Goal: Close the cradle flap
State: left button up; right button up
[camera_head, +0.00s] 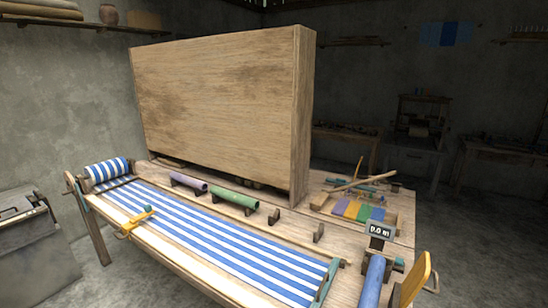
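A yellow flap (416,278) stands raised at the lower right, tilted up beside a blue roll (372,282). It appears to be the cradle flap; it is apart from the roll's top and looks open. Its lower end and hinge are partly cut off by the frame's bottom edge. A small dark display (380,230) reading 0.0 m stands just behind the roll. Neither of my grippers is in view.
Purple (188,186) and green (234,201) rolls sit in brackets behind. A tall wooden panel (215,100) rises at the back. Coloured swatches (358,211) lie right.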

aim_at(416, 280)
jog(key=l, duration=2.15)
jog(key=k+z, duration=0.05)
